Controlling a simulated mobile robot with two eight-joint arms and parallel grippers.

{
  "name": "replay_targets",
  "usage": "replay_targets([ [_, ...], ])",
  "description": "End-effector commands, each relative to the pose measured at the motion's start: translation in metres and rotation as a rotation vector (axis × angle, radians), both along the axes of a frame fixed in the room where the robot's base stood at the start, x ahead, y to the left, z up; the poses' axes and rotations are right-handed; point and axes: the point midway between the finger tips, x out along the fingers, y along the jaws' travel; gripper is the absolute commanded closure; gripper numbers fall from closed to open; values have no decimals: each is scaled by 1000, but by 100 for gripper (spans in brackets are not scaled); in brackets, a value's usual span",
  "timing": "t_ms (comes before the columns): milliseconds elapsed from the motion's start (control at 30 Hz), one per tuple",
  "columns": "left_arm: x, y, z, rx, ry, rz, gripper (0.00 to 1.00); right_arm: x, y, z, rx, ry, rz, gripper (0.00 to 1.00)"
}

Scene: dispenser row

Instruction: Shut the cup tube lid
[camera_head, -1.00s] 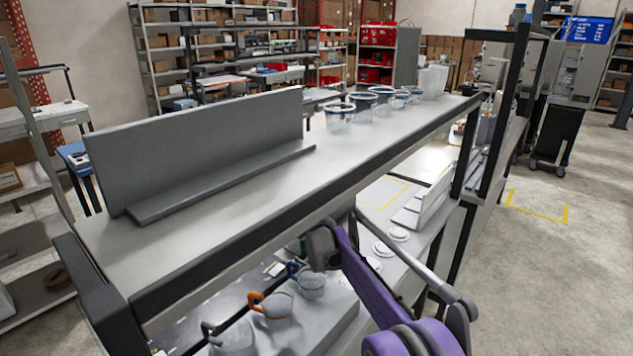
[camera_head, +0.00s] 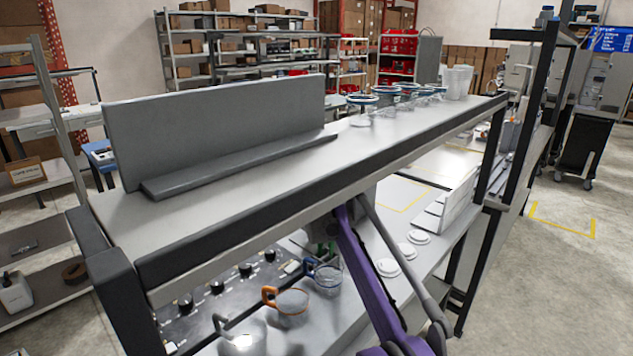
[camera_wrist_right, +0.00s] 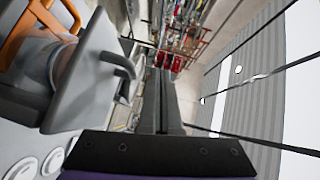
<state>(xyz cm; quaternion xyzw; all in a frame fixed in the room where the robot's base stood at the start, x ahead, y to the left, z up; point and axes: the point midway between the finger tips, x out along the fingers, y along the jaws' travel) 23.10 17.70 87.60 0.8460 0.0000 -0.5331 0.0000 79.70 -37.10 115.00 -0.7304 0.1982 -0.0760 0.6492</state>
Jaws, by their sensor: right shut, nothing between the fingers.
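Several clear round covers with handles stand under the upper shelf in the head view: one with an orange handle (camera_head: 290,301), one with a blue handle (camera_head: 326,275) and one with a grey handle (camera_head: 238,340). I cannot tell which of them, if any, is the cup tube lid. In the right wrist view, my right gripper (camera_wrist_right: 161,95) is shut and empty. A grey plate with a dark handle (camera_wrist_right: 125,72) is just left of its fingers, and an orange handle (camera_wrist_right: 40,30) is farther left. In the head view the shelf edge hides that gripper's tips. My left gripper is out of view.
The upper shelf (camera_head: 235,205) carries a grey upright panel (camera_head: 215,125), blue-rimmed glass vessels (camera_head: 361,101) and stacked white cups (camera_head: 458,80). White lids (camera_head: 388,267) lie on the lower counter beside my purple arm.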

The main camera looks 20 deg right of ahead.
Motion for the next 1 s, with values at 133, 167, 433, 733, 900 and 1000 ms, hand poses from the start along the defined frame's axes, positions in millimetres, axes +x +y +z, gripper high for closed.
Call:
replay_targets([
  [133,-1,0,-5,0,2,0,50,3,1,-4,0,0,0,100],
  [167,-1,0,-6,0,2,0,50,4,1,-5,0,0,0,100],
  [433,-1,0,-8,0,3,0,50,6,2,-6,0,-1,-1,100],
  [733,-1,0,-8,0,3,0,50,6,2,-6,0,-1,-1,100],
  [900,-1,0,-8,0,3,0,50,6,2,-6,0,-1,-1,100],
  [1000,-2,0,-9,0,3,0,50,5,3,-6,-1,-1,-1,100],
])
